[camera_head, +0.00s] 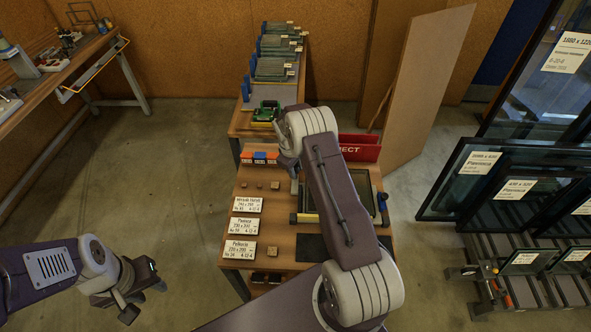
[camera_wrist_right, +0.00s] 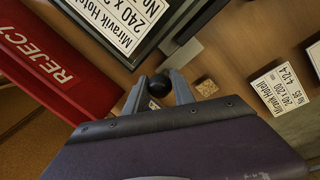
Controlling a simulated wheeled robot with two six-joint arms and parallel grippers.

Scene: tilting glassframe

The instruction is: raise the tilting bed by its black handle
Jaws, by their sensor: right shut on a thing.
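The tilting bed is a dark frame on the workbench, partly behind my right arm in the head view (camera_head: 366,187). In the right wrist view the dark frame (camera_wrist_right: 88,22) is at the top left, with a white label on it. The black handle (camera_wrist_right: 159,83) ends in a round knob. My right gripper (camera_wrist_right: 162,90) has its fingers around this knob and is shut on it. In the head view the handle is hidden. My left gripper (camera_head: 137,292) hangs over the floor left of the bench, away from the bed; its jaw opening is unclear.
The wooden bench (camera_head: 243,184) carries white label cards (camera_head: 245,223), small cork blocks and a black mat. A red reject box (camera_head: 360,147) stands behind the bed; it also shows in the wrist view (camera_wrist_right: 62,72). Glass racks (camera_head: 500,190) stand right. Floor left is free.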

